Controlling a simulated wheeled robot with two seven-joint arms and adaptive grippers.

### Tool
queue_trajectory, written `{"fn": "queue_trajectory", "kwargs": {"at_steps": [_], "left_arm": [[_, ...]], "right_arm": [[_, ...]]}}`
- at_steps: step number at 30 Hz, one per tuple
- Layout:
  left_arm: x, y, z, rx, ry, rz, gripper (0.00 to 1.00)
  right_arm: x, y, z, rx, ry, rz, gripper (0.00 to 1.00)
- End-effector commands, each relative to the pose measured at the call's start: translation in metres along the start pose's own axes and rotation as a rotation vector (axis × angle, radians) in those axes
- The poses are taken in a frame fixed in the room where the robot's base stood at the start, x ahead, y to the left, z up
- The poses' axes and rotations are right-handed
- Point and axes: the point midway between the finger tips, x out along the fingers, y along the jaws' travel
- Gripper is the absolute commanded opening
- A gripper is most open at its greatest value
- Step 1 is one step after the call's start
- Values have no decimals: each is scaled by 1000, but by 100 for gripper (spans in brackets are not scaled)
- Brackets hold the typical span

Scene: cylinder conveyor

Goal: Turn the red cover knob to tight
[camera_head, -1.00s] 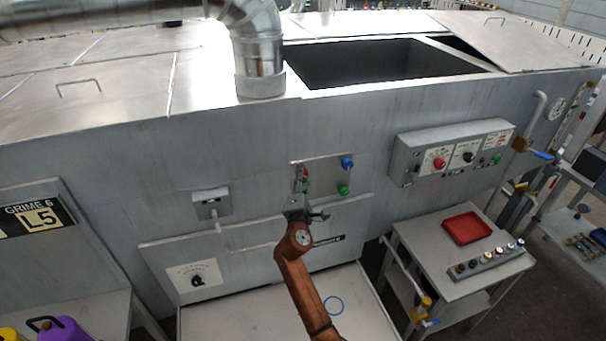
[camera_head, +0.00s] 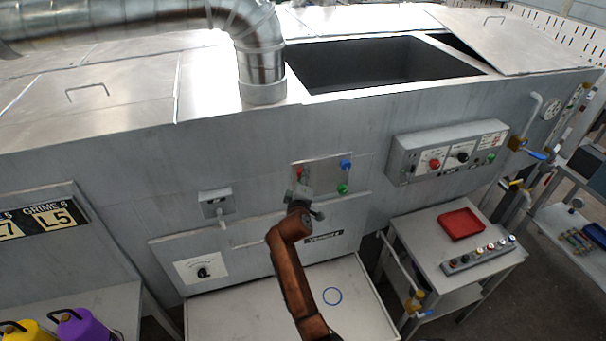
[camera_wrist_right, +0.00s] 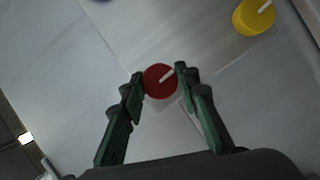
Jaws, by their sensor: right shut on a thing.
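The red cover knob (camera_wrist_right: 160,83) is round with a white pointer line slanting up to the right in the right wrist view. My right gripper (camera_wrist_right: 160,77) is shut on it, one green finger at each side. In the head view, the red knob (camera_head: 299,172) shows as a small patch at the left of a metal plate (camera_head: 322,174) on the machine's front. My right gripper is in front of the plate there and hides part of it. Any tight mark is too small to read. My left gripper is not in view.
A blue knob (camera_head: 345,164) and a green knob (camera_head: 342,188) sit on the plate's right side. A yellow knob (camera_wrist_right: 253,18) is up and right in the wrist view. A control box (camera_head: 447,152) juts out at right, above a side table with a red tray (camera_head: 461,224).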

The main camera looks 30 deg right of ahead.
Motion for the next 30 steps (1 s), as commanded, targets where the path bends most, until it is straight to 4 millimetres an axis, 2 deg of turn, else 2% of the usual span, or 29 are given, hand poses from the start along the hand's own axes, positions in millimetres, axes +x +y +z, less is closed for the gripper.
{"fn": "queue_trajectory", "kwargs": {"at_steps": [17, 18, 24, 30], "left_arm": [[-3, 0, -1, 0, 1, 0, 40], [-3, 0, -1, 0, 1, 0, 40], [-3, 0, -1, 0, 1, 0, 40], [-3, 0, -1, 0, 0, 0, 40]], "right_arm": [[0, -2, 2, 27, -3, -14, 5], [0, -2, 2, 27, -3, -14, 32], [0, -1, 1, 27, -1, -13, 46], [0, -1, 0, 26, -1, -12, 47]]}}
